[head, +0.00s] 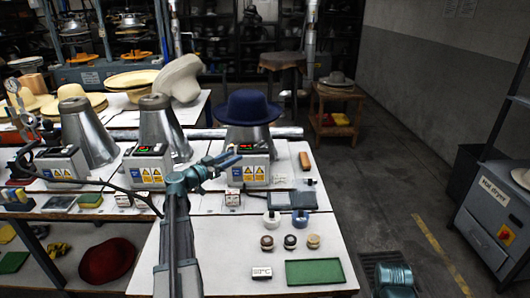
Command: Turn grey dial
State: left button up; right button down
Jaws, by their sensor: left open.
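My left gripper (226,163) is open and empty. It reaches up and to the right over the front of the bench, close to the left side of a control box (248,174) with a lit display and yellow and blue labels. That box stands in front of a metal cone (247,136) that carries a dark blue hat (247,107). I cannot make out a grey dial with certainty; the gripper covers part of the area beside the box. A second similar control box (148,168) stands to the left.
The white bench top (215,235) holds a green mat (315,272), a small white labelled box (262,272), and several small round pots. A black cable crosses at left.

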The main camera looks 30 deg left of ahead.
aim_at(261, 144)
pick_arm(q)
jog(key=x, duration=1.4)
jog(key=shift+s, duration=0.1)
grip_shut()
